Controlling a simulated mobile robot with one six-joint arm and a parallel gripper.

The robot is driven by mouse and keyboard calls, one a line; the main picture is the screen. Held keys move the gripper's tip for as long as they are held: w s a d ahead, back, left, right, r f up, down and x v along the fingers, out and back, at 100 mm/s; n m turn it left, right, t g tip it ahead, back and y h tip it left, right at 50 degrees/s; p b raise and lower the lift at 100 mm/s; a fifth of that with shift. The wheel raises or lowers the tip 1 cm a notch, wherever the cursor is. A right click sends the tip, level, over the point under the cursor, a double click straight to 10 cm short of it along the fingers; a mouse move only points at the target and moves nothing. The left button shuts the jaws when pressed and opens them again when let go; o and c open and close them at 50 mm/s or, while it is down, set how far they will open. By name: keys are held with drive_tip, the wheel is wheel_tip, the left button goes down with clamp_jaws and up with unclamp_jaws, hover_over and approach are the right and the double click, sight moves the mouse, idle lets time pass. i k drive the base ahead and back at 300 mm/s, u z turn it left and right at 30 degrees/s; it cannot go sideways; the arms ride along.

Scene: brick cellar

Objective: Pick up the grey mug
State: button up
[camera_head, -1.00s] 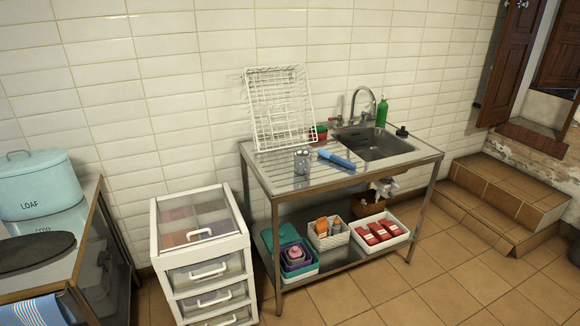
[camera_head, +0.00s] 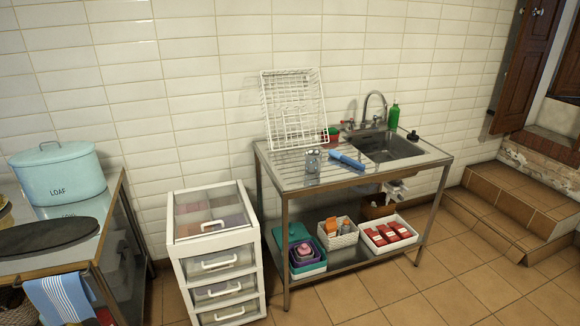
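A small grey, cup-shaped thing, which looks like the grey mug (camera_head: 313,161), stands upright on the ribbed metal drainboard (camera_head: 284,178) of the sink unit, near its front edge. It is too small for me to make out a handle. A blue cylindrical thing (camera_head: 347,160) lies just to its right. My gripper is not in view.
A white wire rack (camera_head: 295,108) leans on the wall behind. The sink basin (camera_head: 392,147) is at right, with a green bottle (camera_head: 394,116). A white drawer unit (camera_head: 215,255) stands left of the sink unit. Tiled floor (camera_head: 420,293) is clear in front.

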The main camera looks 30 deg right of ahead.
sight(313, 157)
drive_tip(key=u, duration=0.35)
drive_tip(key=i, duration=1)
drive_tip(key=u, duration=0.1)
drive_tip(key=k, duration=0.95)
drive_tip(key=z, duration=0.15)
drive_tip(key=i, duration=0.35)
